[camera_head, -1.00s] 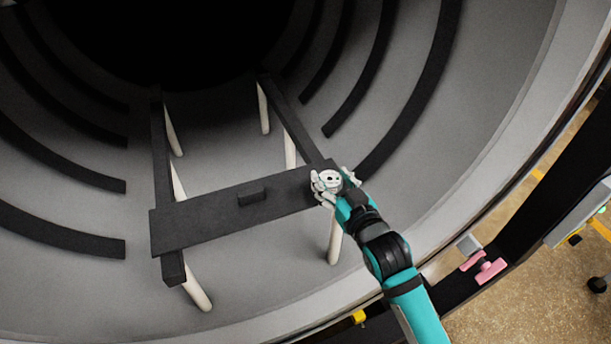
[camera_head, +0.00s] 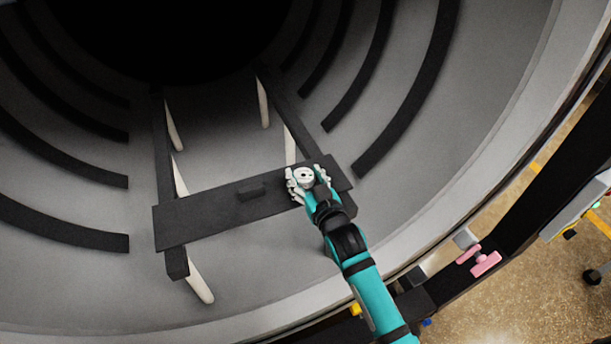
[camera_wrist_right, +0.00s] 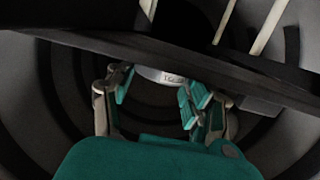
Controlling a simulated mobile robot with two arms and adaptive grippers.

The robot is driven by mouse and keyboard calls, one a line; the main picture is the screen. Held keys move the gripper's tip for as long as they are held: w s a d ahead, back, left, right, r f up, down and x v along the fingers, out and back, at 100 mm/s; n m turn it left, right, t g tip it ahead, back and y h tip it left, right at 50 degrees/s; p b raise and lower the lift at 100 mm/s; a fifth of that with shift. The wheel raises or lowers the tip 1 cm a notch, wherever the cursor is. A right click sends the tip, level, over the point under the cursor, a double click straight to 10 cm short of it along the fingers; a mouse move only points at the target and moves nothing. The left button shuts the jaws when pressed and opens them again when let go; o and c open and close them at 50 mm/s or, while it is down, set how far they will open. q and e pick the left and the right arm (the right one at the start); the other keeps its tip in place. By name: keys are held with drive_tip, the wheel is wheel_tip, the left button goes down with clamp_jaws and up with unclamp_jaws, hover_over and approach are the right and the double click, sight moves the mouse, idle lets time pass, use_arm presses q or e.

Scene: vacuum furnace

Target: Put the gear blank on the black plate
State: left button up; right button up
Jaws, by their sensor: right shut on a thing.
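The black plate (camera_head: 225,212) is a dark bar lying across two rails inside the furnace. The gear blank (camera_head: 303,176) is a small pale disc with dark holes. My right gripper (camera_head: 309,184) is shut on it, over the right part of the plate in the head view. In the right wrist view the blank's pale, marked edge (camera_wrist_right: 160,75) shows between the fingers, near the dark plate (camera_wrist_right: 100,42). I cannot tell whether the blank touches the plate. My left gripper is not in view.
The rails (camera_head: 290,112) stand on pale posts (camera_head: 200,283). Curved dark bars (camera_head: 405,110) line the furnace wall. The plate's left part is clear. A pink handle (camera_head: 485,263) sits outside the rim.

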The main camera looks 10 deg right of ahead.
drive_tip(key=o, duration=1.5)
drive_tip(key=b+v, duration=0.1)
drive_tip(key=v, duration=1.1)
drive_tip(key=shift+r+b, duration=0.1)
drive_tip(key=shift+b, duration=0.3)
drive_tip(key=shift+d, duration=0.1)
